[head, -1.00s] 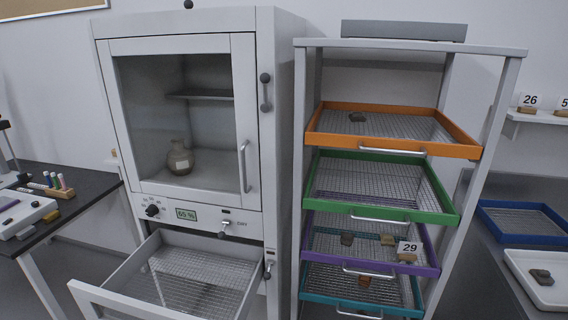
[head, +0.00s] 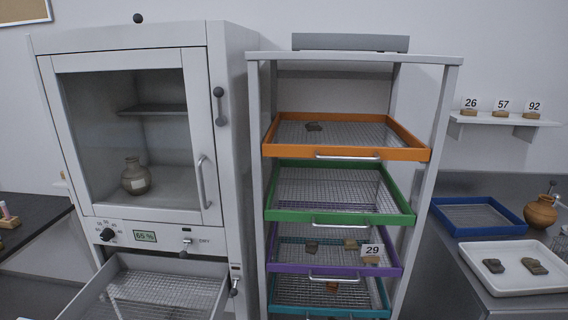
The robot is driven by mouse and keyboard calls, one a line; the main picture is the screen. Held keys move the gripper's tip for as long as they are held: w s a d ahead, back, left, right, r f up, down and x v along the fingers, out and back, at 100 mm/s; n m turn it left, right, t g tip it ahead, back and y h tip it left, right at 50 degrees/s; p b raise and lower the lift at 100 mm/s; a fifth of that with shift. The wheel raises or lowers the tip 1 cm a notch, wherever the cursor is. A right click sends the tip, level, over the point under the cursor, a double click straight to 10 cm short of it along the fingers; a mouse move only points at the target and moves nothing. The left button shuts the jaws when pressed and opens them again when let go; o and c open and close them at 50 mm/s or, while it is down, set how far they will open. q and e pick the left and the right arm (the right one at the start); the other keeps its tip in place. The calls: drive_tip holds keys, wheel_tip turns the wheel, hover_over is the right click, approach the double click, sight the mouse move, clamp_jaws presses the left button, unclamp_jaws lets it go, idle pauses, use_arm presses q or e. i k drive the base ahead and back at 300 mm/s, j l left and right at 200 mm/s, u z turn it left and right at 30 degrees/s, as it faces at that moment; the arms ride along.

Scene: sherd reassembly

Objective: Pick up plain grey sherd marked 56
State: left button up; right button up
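No number 56 is readable on any sherd. Another dark sherd (head: 312,246) and a tan piece (head: 350,244) lie in the purple tray (head: 290,267), beside a card reading 29 (head: 371,250). An orange-brown sherd (head: 332,287) shows in the teal tray (head: 350,311). Two grey-brown sherds (head: 493,266) (head: 534,266) lie in the white tray (head: 510,283) on the right counter. Neither gripper is in view.
A cabinet (head: 215,120) with a closed glass door holds a round jar (head: 136,177); its lower drawer (head: 110,283) is pulled out. The green tray (head: 340,218) looks empty. A blue tray (head: 470,230) and an orange-brown pot (head: 540,212) stand right, below a shelf (head: 505,121) with cards 26, 57, 92.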

sight(495, 264)
drive_tip(key=j+u, duration=0.1)
drive_tip(key=u, duration=1.25)
drive_tip(key=z, duration=2.8)
drive_tip(key=i+l+u, duration=0.1)
drive_tip(key=l, duration=0.3)
drive_tip(key=i+l+u, duration=0.1)
drive_tip(key=l, duration=0.35)
drive_tip(key=i+l+u, duration=0.1)
drive_tip(key=l, duration=0.35)
drive_tip(key=i+l+u, duration=0.1)
drive_tip(key=l, duration=0.35)
drive_tip(key=i+l, duration=0.15)
drive_tip(key=l, duration=0.3)
drive_tip(key=u, duration=0.05)
